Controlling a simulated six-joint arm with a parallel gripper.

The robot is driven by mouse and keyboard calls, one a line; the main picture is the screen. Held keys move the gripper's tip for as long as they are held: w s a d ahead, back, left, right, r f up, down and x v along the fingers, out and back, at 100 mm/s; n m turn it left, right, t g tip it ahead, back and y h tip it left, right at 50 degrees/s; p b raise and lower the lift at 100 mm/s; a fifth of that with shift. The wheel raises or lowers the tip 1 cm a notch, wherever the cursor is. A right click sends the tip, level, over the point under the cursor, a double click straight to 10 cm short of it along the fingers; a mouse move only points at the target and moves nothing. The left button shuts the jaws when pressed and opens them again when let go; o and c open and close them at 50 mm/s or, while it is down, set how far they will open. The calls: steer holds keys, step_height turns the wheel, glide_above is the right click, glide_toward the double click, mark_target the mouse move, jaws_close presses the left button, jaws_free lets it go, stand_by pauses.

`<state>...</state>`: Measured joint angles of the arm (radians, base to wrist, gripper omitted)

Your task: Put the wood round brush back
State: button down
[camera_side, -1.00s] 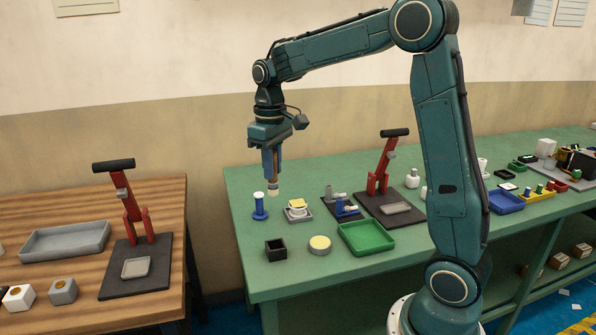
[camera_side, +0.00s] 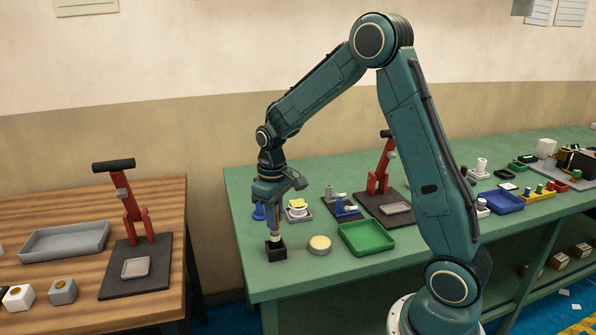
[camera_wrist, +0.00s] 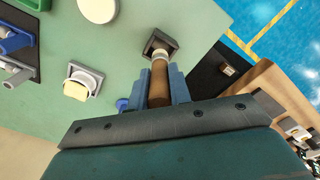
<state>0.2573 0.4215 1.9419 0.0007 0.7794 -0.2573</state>
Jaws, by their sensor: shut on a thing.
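The wood round brush (camera_wrist: 158,80) has a brown handle and a pale bristle end, and it shows between my jaws in the wrist view. My gripper (camera_side: 272,222) is shut on its handle and points down. In the side view the brush's pale tip (camera_side: 275,239) is at the mouth of a small black square holder (camera_side: 276,253). The holder also shows in the wrist view (camera_wrist: 167,44), just past the tip. I cannot tell how deep the tip is in it, or whether it touches the walls.
A round cream-topped tin (camera_side: 319,245) and a green tray (camera_side: 366,238) stand to the right of the holder. A small grey dish with a yellow-white piece (camera_side: 298,209) is close by. The green table's front-left edge is near.

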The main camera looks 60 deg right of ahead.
mark_target(275, 230)
steer(key=shift+f, duration=2.15)
steer(key=shift+f, duration=0.1)
steer(key=c, duration=1.3)
jaws_free()
step_height(275, 230, up, 12)
steer(key=shift+r, duration=0.15)
